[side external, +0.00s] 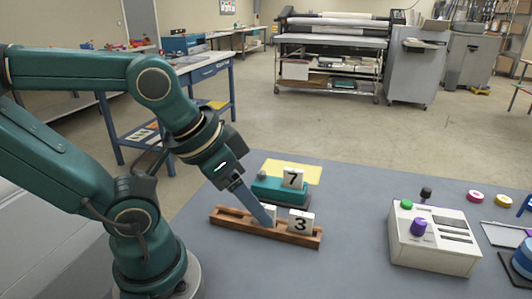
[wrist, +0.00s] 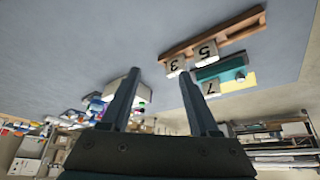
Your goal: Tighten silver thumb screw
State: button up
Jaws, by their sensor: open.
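A small grey knob, which looks like the silver thumb screw (side external: 262,175), sits at the left end of a teal block (side external: 265,190). It also shows in the wrist view (wrist: 240,77), small and without clear detail. A white tile marked 7 (side external: 293,177) stands at the block's other end. My gripper (side external: 268,223) points down over the wooden rack in front of the block, apart from the screw. In the wrist view both fingers of my gripper (wrist: 160,75) are spread with nothing between the tips. The side view shows the fingers overlapping.
The wooden rack (side external: 228,218) holds a tile marked 3 (side external: 301,222) and a tile marked 5 (wrist: 205,50), mostly hidden in the side view. A yellow sheet (side external: 310,167) lies behind the block. A control box (side external: 432,245) with coloured knobs stands right; bare table lies between.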

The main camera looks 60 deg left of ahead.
jog(key=n, duration=0.1)
jog(key=n+g, duration=0.3)
jog(key=n, duration=1.7)
send_over(261, 173)
jog(key=s, duration=0.1)
jog(key=shift+y, duration=0.4)
jog(key=f, duration=0.5)
jog(key=shift+s+d+f, duration=0.2)
jog(key=shift+d, duration=0.1)
jog(key=shift+x, duration=2.45)
grip_shut()
